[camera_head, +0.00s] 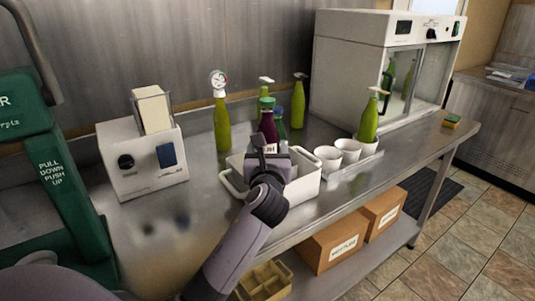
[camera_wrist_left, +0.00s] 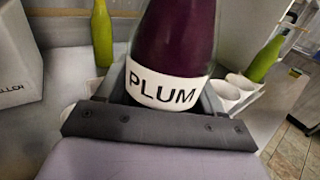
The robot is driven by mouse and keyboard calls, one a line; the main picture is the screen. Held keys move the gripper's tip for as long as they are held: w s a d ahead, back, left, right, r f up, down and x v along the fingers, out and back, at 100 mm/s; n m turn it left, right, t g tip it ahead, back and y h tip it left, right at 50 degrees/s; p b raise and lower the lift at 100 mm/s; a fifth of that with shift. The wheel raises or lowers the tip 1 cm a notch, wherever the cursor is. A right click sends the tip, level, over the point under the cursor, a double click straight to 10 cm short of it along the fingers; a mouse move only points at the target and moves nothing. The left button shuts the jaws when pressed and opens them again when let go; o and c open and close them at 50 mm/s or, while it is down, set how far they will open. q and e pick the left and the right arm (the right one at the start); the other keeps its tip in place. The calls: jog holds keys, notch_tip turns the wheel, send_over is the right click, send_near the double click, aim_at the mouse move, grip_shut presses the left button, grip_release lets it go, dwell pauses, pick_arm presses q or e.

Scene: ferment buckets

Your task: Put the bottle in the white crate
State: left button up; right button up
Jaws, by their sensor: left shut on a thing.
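The plum bottle (camera_head: 268,126) is dark purple with a white label reading PLUM, and it stands about upright. My left gripper (camera_head: 266,152) is shut on it; the bottle (camera_wrist_left: 178,45) fills the middle of the left wrist view. The white crate (camera_head: 305,190) is on the steel bench, behind and around my gripper in the head view. The bottle is at or over the crate; my gripper hides the bottle's base and much of the crate, so I cannot tell whether it touches the crate floor. My right gripper is not in view.
Green bottles stand behind the crate, one with a gauge (camera_head: 221,120), one plain (camera_head: 298,102). A white device (camera_head: 150,165) is at the left, a glass-fronted cabinet (camera_head: 350,65) at the back.

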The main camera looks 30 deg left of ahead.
pick_arm(q)
jog(key=shift+f, duration=0.1)
jog(key=shift+f, duration=0.5)
jog(key=o, duration=1.5)
jog(key=shift+f, duration=0.15)
jog(key=shift+o, duration=0.2)
jog(key=shift+r, duration=0.55)
jog(key=v, duration=1.2)
